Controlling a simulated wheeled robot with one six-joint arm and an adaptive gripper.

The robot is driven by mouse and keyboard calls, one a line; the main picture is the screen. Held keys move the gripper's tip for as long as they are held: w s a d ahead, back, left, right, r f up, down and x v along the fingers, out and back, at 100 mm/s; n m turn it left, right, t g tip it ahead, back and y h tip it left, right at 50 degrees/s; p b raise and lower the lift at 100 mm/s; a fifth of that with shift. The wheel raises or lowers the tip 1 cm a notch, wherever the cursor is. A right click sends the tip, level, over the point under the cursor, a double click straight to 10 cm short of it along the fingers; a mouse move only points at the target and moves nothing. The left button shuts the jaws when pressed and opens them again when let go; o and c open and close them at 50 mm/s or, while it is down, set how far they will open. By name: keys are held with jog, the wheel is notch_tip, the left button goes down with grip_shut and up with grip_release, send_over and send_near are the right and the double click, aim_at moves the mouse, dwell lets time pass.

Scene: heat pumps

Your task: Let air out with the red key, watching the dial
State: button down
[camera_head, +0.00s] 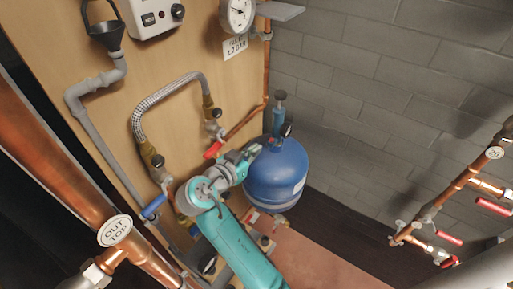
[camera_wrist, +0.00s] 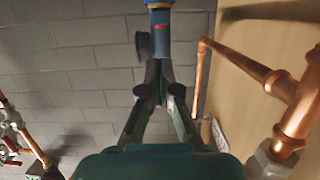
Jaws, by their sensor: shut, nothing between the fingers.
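The round white dial (camera_head: 238,14) is on the wooden board at the top of the head view, partly cut off by the frame edge. A red lever handle (camera_head: 213,149) sits on the pipework below it. I cannot tell which red part is the key. My gripper (camera_head: 254,149) is shut and empty, beside the top of the blue tank (camera_head: 275,178). A blue upright fitting (camera_head: 278,118) with a dark round knob stands there. In the wrist view, my gripper (camera_wrist: 158,68) points toward the blue fitting (camera_wrist: 161,30), which has a red mark. Contact is unclear.
A label (camera_head: 235,46) hangs under the dial. A braided hose (camera_head: 155,95) and a blue lever (camera_head: 154,207) are on the left. Thick copper pipes (camera_head: 55,160) run along the left edge, and more copper pipework (camera_head: 455,187) stands right. The grey block wall (camera_head: 340,85) is behind.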

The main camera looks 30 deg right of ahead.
aim_at(271, 144)
jog(key=x, duration=0.8)
jog(key=shift+d, duration=0.1)
jog(key=shift+f, duration=0.1)
jog(key=shift+f, duration=0.95)
jog(key=shift+s+f, duration=0.1)
jog(key=shift+s, duration=0.05)
dwell(0.7)
jog(key=r+v, duration=0.1)
jog(key=v, duration=0.7)
dwell(0.3)
jog(key=shift+r, duration=0.15)
dwell(0.5)
dwell(1.1)
